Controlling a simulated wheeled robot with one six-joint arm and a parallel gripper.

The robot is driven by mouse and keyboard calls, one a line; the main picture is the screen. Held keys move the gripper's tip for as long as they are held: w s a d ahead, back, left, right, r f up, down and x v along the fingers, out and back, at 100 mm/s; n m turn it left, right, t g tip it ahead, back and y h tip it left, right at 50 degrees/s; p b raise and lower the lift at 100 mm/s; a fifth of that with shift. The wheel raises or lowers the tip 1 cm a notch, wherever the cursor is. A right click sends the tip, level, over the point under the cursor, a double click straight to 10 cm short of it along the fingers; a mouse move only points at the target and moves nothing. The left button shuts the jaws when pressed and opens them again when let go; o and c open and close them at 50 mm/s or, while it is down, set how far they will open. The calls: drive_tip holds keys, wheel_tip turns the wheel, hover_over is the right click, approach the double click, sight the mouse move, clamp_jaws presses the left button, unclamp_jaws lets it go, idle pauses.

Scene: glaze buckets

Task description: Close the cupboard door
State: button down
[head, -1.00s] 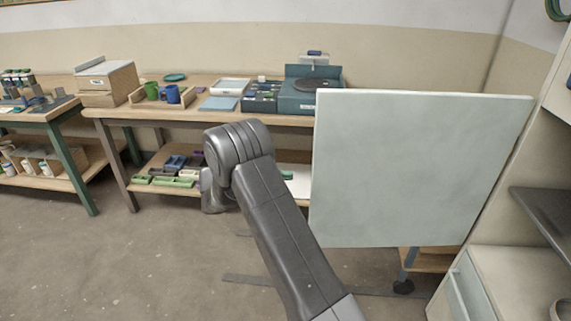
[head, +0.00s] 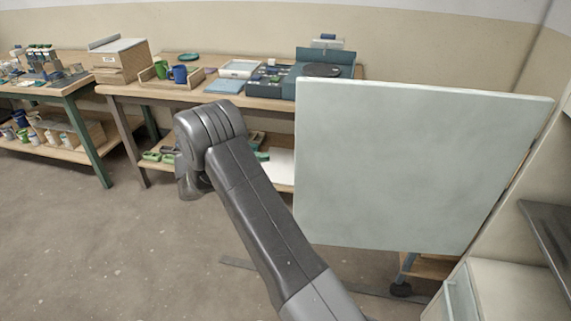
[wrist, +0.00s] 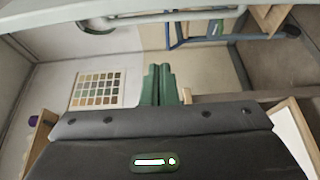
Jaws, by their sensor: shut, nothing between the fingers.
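The cupboard door (head: 415,165) is a pale grey-green panel standing wide open in the head view, swung out from the cupboard (head: 500,290) at the right edge. My arm reaches up and forward to the left of the door in the head view, and its end is hidden there. In the wrist view my gripper (wrist: 160,85) shows as two green fingers closed together with nothing between them. I cannot tell whether it touches the door.
A workbench (head: 150,94) with a teal box (head: 325,72), mugs and trays stands behind, partly hidden by the door. Another bench (head: 55,87) is at far left. A grey shelf (head: 548,232) shows inside the cupboard. Floor at the left (head: 110,250) is clear.

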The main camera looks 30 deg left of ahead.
drive_tip(key=p+x, duration=0.1)
drive_tip(key=x, duration=0.9)
drive_tip(key=shift+s+d+p, duration=0.2)
drive_tip(key=shift+s+d, duration=0.1)
drive_tip(key=shift+s, duration=0.75)
drive_tip(key=shift+s+d+p, duration=0.15)
drive_tip(key=shift+s+d, duration=0.1)
drive_tip(key=shift+s, duration=0.8)
